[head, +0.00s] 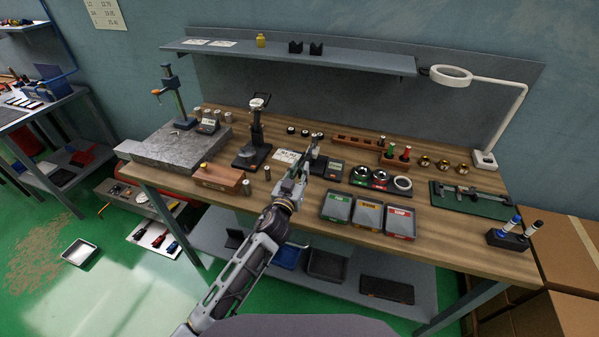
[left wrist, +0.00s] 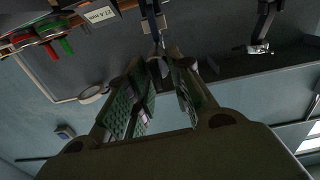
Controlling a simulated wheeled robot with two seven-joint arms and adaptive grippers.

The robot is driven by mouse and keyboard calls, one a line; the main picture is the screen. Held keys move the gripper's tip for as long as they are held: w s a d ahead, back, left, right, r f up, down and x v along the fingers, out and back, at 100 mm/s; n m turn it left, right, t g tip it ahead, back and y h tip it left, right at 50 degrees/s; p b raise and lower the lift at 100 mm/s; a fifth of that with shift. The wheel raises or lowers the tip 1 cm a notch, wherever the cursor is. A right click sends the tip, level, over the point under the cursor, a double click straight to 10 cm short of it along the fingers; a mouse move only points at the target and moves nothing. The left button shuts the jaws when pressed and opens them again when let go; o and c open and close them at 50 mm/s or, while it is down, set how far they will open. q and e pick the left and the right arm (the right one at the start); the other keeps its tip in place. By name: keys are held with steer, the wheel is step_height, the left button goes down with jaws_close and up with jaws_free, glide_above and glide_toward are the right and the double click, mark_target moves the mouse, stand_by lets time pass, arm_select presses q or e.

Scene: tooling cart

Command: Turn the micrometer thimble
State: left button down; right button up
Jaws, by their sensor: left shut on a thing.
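My left gripper (head: 298,171) reaches in from the bottom over the front middle of the bench, at the micrometer (head: 314,142). The micrometer is small and mostly hidden behind the gripper in the head view. In the left wrist view the green-padded fingers (left wrist: 158,88) are closed around the end of a slim grey part, the micrometer thimble (left wrist: 157,48). The thimble's markings are too small to read. My right gripper is in neither view.
A dark indicator stand (head: 254,140) is left of the gripper. Three labelled trays (head: 368,214) are to its right, with ring gauges (head: 380,178) behind. The bench's front edge is clear.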

arm_select(q)
steer(key=shift+m, duration=0.4)
steer(key=shift+s+d+f+m, duration=0.1)
steer(key=shift+d+f+m, duration=0.1)
steer(key=shift+m, duration=2.4)
steer(key=shift+s+d+f+m, duration=0.1)
steer(key=shift+d+f+m, duration=0.05)
steer(key=shift+m, duration=2.45)
steer(key=shift+d+f+m, duration=0.15)
steer(key=shift+d+m, duration=0.05)
steer(key=shift+m, duration=2.4)
steer(key=c, duration=1.7)
jaws_free()
steer(key=shift+o, duration=0.2)
